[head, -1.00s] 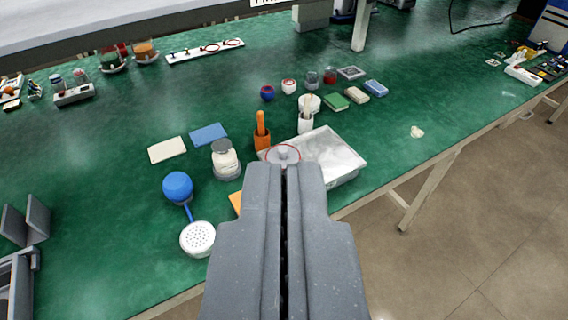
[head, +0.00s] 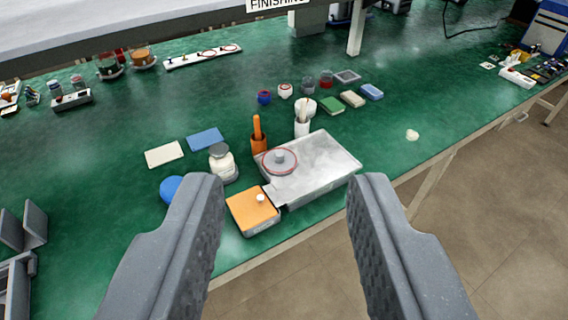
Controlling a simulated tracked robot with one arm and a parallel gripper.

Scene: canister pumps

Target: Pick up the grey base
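A round grey piece with a raised middle (head: 280,158) lies at the left end of a metal tray (head: 325,165), with a thin red ring (head: 296,163) around it. It looks like the grey base. My gripper (head: 284,182) is open and empty, with its fingers wide apart in the foreground. The grey piece shows between the fingertips, farther off, and neither finger touches it.
An orange block with a white knob (head: 252,209) stands before the tray. Left are a white canister with a grey lid (head: 222,163) and a blue ball (head: 172,188). Behind stand an orange holder (head: 258,143) and a white cup (head: 302,128).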

